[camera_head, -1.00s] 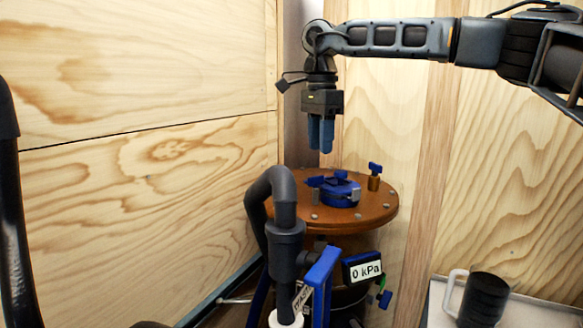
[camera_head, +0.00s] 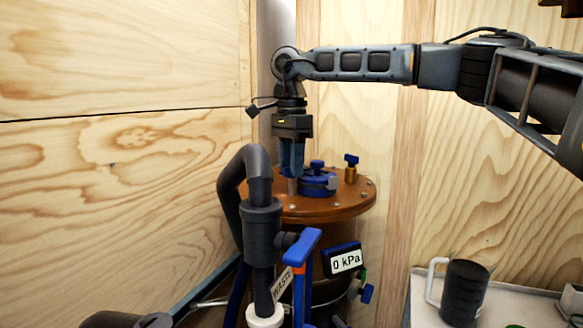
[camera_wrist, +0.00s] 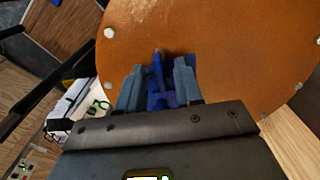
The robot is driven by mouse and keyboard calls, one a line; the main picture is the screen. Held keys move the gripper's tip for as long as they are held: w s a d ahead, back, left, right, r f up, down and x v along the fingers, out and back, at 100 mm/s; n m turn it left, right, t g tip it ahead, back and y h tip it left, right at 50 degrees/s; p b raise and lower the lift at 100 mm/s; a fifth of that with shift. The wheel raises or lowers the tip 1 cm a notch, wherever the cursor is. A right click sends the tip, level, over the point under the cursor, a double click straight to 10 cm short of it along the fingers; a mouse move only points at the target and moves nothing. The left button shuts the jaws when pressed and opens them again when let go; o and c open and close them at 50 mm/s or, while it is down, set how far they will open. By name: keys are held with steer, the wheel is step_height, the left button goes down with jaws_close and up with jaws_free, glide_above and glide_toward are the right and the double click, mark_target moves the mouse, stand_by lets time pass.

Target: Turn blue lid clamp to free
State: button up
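The round brown vessel top (camera_head: 345,203) carries a blue round lid (camera_head: 318,184) with a blue knob. In the head view my gripper (camera_head: 291,174) points straight down at the lid's left side, and its fingers hide the blue clamp there. In the wrist view the blue clamp (camera_wrist: 158,82) lies between the two fingers of my gripper (camera_wrist: 158,78). The fingers are apart, one on each side of it. I cannot tell whether they touch it.
A thick dark hose (camera_head: 257,185) rises close in front of the vessel top's left side. A small brass valve with a blue knob (camera_head: 351,161) stands behind right. A 0 kPa gauge (camera_head: 346,261) hangs below. A black mug (camera_head: 465,290) stands at right.

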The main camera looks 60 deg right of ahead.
steer(key=shift+c, duration=0.3)
jaws_close()
stand_by(1.1)
